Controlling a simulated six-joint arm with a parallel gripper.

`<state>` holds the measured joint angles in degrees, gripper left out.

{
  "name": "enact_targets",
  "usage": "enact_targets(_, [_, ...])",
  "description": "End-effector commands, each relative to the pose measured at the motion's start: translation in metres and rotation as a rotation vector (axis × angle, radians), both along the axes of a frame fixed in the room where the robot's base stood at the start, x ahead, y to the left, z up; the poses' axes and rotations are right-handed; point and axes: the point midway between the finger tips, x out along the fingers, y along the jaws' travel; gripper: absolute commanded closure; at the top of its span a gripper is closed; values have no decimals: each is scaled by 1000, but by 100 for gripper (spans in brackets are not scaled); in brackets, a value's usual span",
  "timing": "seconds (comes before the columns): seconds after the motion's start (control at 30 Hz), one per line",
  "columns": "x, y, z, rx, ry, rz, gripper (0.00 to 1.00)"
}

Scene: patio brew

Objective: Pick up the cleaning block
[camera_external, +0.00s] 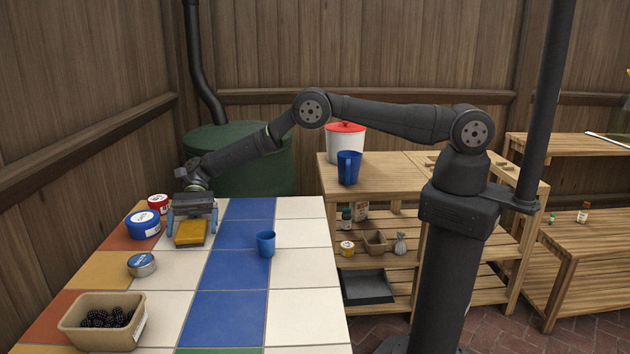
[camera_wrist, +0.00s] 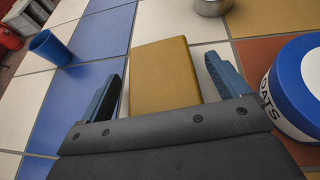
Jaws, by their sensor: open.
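The cleaning block is a yellow block (camera_external: 190,234) on the tiled table, with a darker edge along its right side in the external view. In the wrist view the block (camera_wrist: 163,72) lies ahead of and partly between my fingers. My gripper (camera_external: 192,222) is open, with its blue fingers on either side of the block's rear part. In the wrist view the gripper (camera_wrist: 165,80) shows a clear gap between each finger and the block. The block's near end is hidden behind the gripper body.
A blue-and-white OATS tub (camera_wrist: 300,85) stands close to the right finger in the wrist view. A blue cup (camera_external: 266,243), a small tin (camera_external: 142,264), a red-lidded jar (camera_external: 158,203) and a box of blackberries (camera_external: 75,321) also stand on the table (camera_external: 230,305). Bare tiles lie between them.

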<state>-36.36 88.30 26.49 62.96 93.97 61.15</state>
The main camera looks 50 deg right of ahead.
Motion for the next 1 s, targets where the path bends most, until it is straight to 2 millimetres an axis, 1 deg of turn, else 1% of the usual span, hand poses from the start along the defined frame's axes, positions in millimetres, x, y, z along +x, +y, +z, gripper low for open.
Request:
enact_targets(0.03, [-5,4,-2,0,0,1,7])
enact_targets(0.1, [-8,6,-4,1,-1,-1,7])
enact_targets(0.33, [-9,7,-4,1,-1,-1,7])
enact_targets(0.37, [-9,7,-4,1,-1,-1,9])
enact_targets(0.4, [-9,7,-4,1,-1,-1,17])
enact_targets(0.47, [-9,7,-4,1,-1,-1,29])
enact_targets(0.5, [-9,7,-4,1,-1,-1,37])
enact_targets(0.57, [-9,7,-4,1,-1,-1,48])
enact_targets(0.6, [-9,7,-4,1,-1,-1,56])
enact_targets(0.87, [-9,7,-4,1,-1,-1,57])
enact_targets(1.0, [-9,7,2,2,-2,-1,57])
